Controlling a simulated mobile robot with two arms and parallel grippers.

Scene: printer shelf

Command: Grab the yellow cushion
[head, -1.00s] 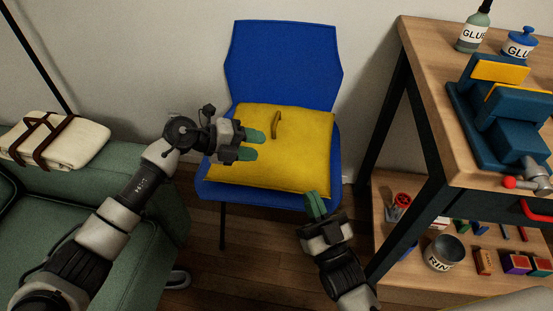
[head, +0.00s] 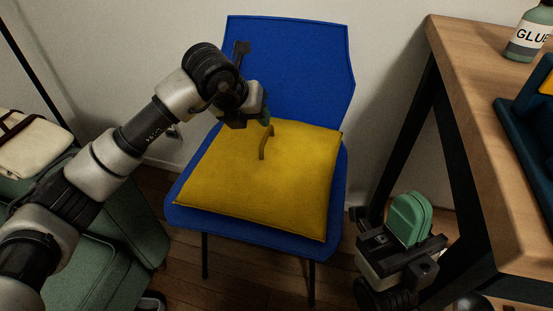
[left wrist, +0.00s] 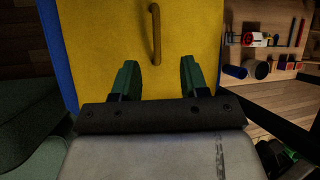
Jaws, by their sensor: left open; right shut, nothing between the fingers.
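The yellow cushion (head: 255,190) lies flat on the seat of the blue chair (head: 300,75). A brown-yellow strap handle (head: 265,143) stands up from its top. My left gripper (head: 268,113) is over the cushion's back part, close to the handle, mostly hidden behind its own wrist. In the left wrist view its green fingers (left wrist: 157,78) are apart and empty, with the cushion (left wrist: 190,40) below and the handle (left wrist: 155,35) ahead between them. My right gripper (head: 410,215) is shut and empty, right of the chair.
A wooden workbench (head: 470,120) with dark legs stands at the right, with a glue bottle (head: 528,35) on it. A wall is behind the chair.

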